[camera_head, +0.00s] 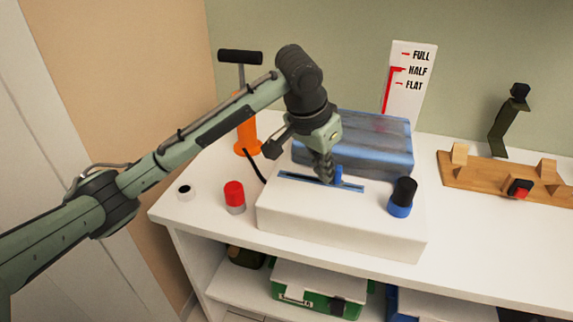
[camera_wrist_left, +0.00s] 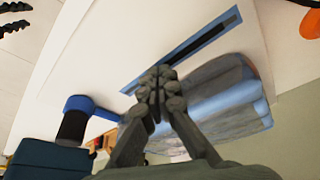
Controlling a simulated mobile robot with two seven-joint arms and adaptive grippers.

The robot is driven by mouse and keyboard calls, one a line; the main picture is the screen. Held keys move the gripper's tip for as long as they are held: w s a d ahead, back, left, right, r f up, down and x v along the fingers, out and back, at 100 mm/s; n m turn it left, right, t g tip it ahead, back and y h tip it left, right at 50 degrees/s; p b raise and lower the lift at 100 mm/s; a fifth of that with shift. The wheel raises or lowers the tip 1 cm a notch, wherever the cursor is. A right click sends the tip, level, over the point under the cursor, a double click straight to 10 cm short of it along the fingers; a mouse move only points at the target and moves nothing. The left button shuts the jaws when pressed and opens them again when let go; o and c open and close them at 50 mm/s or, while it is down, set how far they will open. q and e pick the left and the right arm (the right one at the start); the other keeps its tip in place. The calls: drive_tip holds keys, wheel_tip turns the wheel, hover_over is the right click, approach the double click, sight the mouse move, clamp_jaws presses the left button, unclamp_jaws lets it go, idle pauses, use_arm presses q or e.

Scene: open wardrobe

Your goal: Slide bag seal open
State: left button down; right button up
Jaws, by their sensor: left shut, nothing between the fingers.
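A white box (camera_head: 340,222) on the counter carries a blue seal strip with a dark slot (camera_head: 296,177) on its top. A small upright blue slider (camera_head: 338,175) stands on the strip, right of its middle. My left gripper (camera_head: 327,179) is shut and empty, its tips low over the strip just left of the slider. I cannot tell whether they touch. The left wrist view shows the strip (camera_wrist_left: 192,43) beyond the shut fingers (camera_wrist_left: 160,78); I cannot make out the slider there. A blue-grey bag (camera_head: 372,135) lies behind the strip. My right gripper is not in view.
A black-and-blue knob (camera_head: 402,198) sits at the box's right end. A red-capped cylinder (camera_head: 234,197) stands to its left, an orange pump (camera_head: 246,135) behind. A wooden rack (camera_head: 470,174) is at right. A FULL/HALF/FLAT gauge (camera_head: 408,95) stands at the back.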

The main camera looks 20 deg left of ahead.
sight(340, 175)
use_arm(q)
drive_tip(key=shift+d, duration=1.65)
drive_tip(key=shift+s, duration=0.1)
drive_tip(key=shift+a, duration=0.1)
drive_tip(key=shift+s+a, duration=0.6)
drive_tip(key=shift+s, duration=0.35)
drive_tip(key=shift+s+r, duration=0.65)
drive_tip(key=shift+r, duration=0.35)
drive_tip(key=shift+s+r, duration=0.7)
drive_tip(key=shift+r, duration=0.3)
drive_tip(key=shift+s+r, duration=0.65)
drive_tip(key=shift+r, duration=0.35)
